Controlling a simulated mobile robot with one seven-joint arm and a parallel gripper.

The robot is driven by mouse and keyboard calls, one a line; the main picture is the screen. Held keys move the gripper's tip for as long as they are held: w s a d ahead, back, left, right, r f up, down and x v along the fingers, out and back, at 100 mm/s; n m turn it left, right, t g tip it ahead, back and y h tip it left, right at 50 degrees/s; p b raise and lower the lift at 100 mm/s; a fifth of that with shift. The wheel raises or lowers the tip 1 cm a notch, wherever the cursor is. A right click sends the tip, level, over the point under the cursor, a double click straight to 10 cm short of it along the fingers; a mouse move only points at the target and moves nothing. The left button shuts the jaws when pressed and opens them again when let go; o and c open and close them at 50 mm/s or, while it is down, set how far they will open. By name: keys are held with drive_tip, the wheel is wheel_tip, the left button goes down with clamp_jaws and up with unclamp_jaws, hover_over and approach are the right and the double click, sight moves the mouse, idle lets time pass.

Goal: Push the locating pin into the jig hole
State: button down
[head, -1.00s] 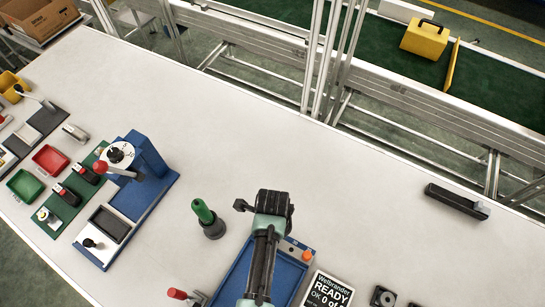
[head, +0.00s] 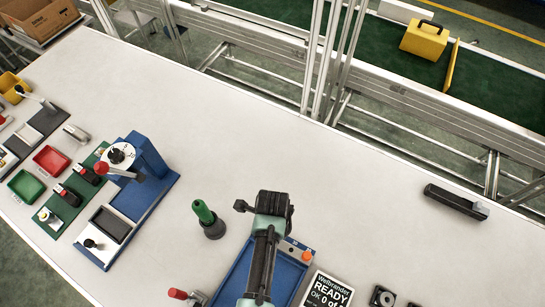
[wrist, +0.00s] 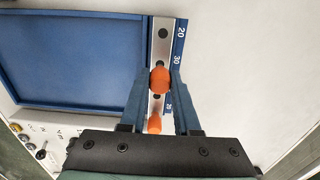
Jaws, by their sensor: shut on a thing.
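In the wrist view, my gripper (wrist: 161,76) is shut on an orange rounded knob, which I take to be the head of the locating pin (wrist: 160,82). The knob is between the two fingers, above a light metal strip with dark holes, the jig (wrist: 155,55). A numbered blue scale runs along the strip's right side. A second orange part (wrist: 154,124) shows nearer the gripper body. The pin's shaft and the hole under it are hidden. In the head view, my arm covers the fingers; an orange part (head: 306,256) shows beside it on the jig.
A blue tray (head: 238,270) lies beside the jig. A green-handled tool (head: 205,217) stands to the left, and a red-handled clamp (head: 180,294) is at the bottom. A "READY" display (head: 330,291) is to the right.

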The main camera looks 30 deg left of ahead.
drive_tip(key=shift+f+b, duration=0.85)
drive_tip(key=shift+f, duration=0.25)
drive_tip(key=c, duration=0.6)
unclamp_jaws()
drive_tip(key=shift+o, duration=0.2)
drive_tip(key=shift+r, duration=0.15)
drive_tip(key=shift+r+p, duration=2.95)
drive_tip(key=shift+p, duration=0.25)
wheel_tip(320, 180, up, 13)
drive_tip(key=b, duration=0.2)
